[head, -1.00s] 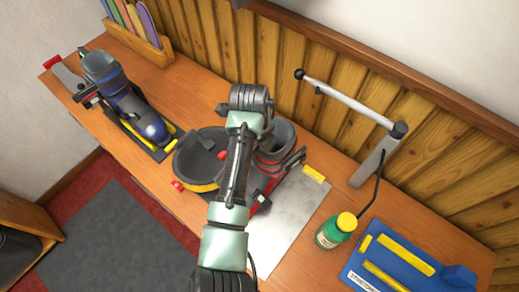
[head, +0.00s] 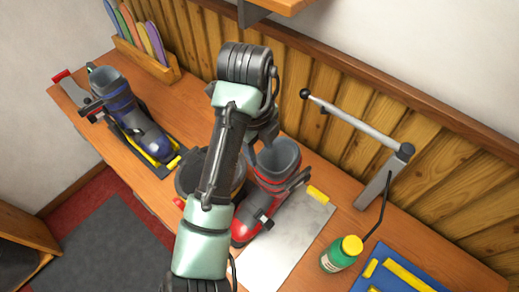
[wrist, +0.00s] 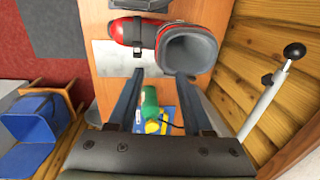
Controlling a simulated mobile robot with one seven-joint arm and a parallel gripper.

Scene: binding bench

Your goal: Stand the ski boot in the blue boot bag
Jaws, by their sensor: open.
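A red ski boot (head: 277,176) with a grey cuff stands upright on a metal plate on the bench. The wrist view shows its red toe (wrist: 123,30) and open grey cuff (wrist: 190,50) from above. My gripper (wrist: 159,74) is open and empty; its right fingertip overlaps the cuff's near edge, and I cannot tell whether they touch. In the head view my arm mostly hides the gripper. A blue boot (head: 130,115) stands in a yellow-and-black holder at the left. A blue open bag-like container (wrist: 34,122), likely the boot bag, is low at the left in the wrist view.
A dark round pan (head: 192,178) is partly behind my arm. A green bottle (head: 341,254), a metal lever stand (head: 375,178) and a blue mat (head: 385,275) are to the right. A wooden rack (head: 145,60) and panelled wall bound the bench's back.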

